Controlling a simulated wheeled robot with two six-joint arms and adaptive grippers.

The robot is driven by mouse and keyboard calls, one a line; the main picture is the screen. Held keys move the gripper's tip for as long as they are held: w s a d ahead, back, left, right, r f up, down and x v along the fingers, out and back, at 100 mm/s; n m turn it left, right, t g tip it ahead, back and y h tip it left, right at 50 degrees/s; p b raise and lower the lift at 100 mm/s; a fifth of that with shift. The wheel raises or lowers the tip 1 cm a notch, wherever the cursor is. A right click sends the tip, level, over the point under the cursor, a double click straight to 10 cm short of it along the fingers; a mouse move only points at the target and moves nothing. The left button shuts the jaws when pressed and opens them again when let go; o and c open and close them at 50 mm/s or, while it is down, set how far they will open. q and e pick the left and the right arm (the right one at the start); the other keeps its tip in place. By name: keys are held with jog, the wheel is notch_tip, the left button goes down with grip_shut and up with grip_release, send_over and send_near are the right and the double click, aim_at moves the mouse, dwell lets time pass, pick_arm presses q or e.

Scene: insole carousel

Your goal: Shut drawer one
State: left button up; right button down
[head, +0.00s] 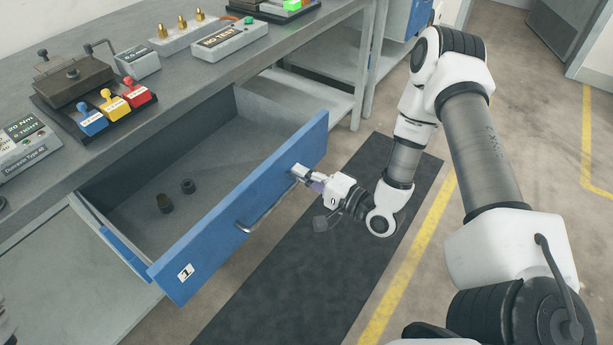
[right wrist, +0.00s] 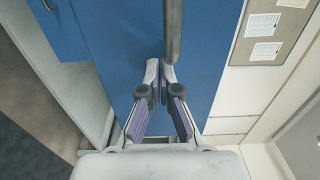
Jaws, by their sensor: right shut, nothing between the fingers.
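Drawer one (head: 185,271), with a blue front and a "1" label, stands pulled out from under the grey workbench in the head view. Its metal bar handle (head: 262,212) is on the front face. Two small dark cylindrical parts (head: 176,194) lie on the drawer floor. My right gripper (head: 297,172) is shut and empty, with its fingertips at the blue front, to the right of the handle. In the right wrist view the shut fingers (right wrist: 160,80) point at the blue face, close beside the handle bar (right wrist: 174,32). I cannot tell whether they touch. My left gripper is not in view.
The bench top (head: 190,86) holds a grey test box (head: 222,41), coloured blocks (head: 112,102) and a dark metal fixture. A dark mat (head: 285,275) and yellow floor lines lie in front. The floor before the drawer is clear except for my arm.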

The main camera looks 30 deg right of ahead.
jog(key=b+x, duration=0.2)
jog(key=x, duration=0.3)
jog(key=b+x, duration=0.3)
jog(key=x, duration=0.3)
jog(key=shift+w+a+f, duration=0.15)
jog(key=shift+w+f, duration=0.05)
jog(key=shift+w, duration=0.1)
jog(key=b+x, duration=0.2)
jog(key=x, duration=0.7)
jog(key=shift+r, duration=0.15)
send_over(218, 144)
jog(key=shift+s, duration=0.3)
jog(key=shift+w, duration=0.3)
jog(key=shift+w+r, duration=0.1)
jog(key=shift+r, duration=0.15)
